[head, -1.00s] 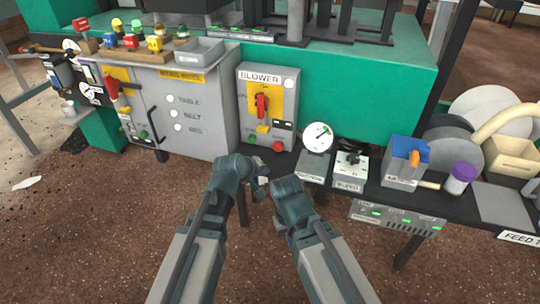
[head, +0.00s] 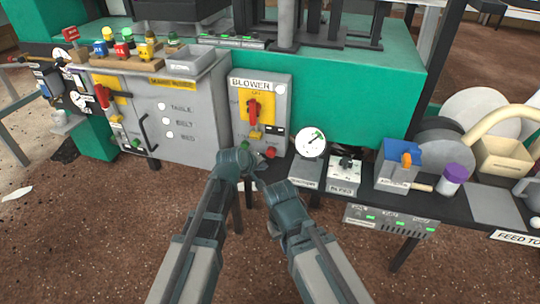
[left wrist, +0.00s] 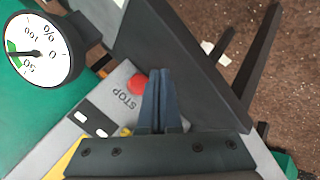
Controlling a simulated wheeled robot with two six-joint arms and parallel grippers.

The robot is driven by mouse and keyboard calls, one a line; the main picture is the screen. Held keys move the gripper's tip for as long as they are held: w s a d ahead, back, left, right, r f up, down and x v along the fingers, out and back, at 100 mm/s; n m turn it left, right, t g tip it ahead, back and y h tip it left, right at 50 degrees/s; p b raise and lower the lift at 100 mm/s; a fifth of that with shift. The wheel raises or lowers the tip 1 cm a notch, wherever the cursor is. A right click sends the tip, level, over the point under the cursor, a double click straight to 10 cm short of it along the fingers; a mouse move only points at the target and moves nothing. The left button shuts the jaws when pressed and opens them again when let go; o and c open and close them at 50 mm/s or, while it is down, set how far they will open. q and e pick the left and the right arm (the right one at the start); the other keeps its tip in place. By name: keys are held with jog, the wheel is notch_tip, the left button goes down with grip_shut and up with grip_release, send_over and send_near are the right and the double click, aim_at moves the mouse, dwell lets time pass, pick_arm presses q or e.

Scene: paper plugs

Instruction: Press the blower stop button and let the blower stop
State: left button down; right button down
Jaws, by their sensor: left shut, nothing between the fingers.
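The grey blower box (head: 283,92) stands before the green machine, with a red switch handle (head: 253,110) on a yellow plate. Its red stop button (head: 270,152) is low on the right of the front. In the left wrist view the stop button (left wrist: 137,83) shows beside the word STOP. My left gripper (left wrist: 158,72) is shut and empty, its fingertips just right of the button in that view; I cannot tell if they touch it. In the head view my left gripper (head: 256,165) is just below the box. My right arm ends lower right; its fingers are unclear.
A round gauge (head: 311,142) and a small grey control box (head: 345,172) stand on the dark shelf right of the blower box. A grey cabinet (head: 190,110) with a handle stands left. The brown floor in front is open.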

aim_at(270, 157)
pick_arm(q)
jog(key=shift+w+d, duration=0.25)
jog(key=shift+w, duration=0.55)
jog(key=shift+w+d, duration=0.25)
jog(key=shift+w, duration=0.55)
jog(key=shift+w, duration=0.1)
dwell(0.7)
jog(key=shift+w+d, duration=0.15)
jog(key=shift+w, duration=0.15)
jog(key=shift+w+d, duration=0.15)
jog(key=shift+w, duration=0.35)
dwell(0.7)
jog(key=shift+s, duration=0.1)
jog(key=shift+s+a, duration=0.3)
jog(key=shift+s, duration=0.55)
jog(key=shift+s+a, duration=0.25)
jog(key=shift+s, duration=0.55)
jog(key=shift+s+a, duration=0.3)
jog(key=shift+s, duration=0.5)
jog(key=shift+s+a, duration=0.25)
jog(key=shift+s, duration=0.55)
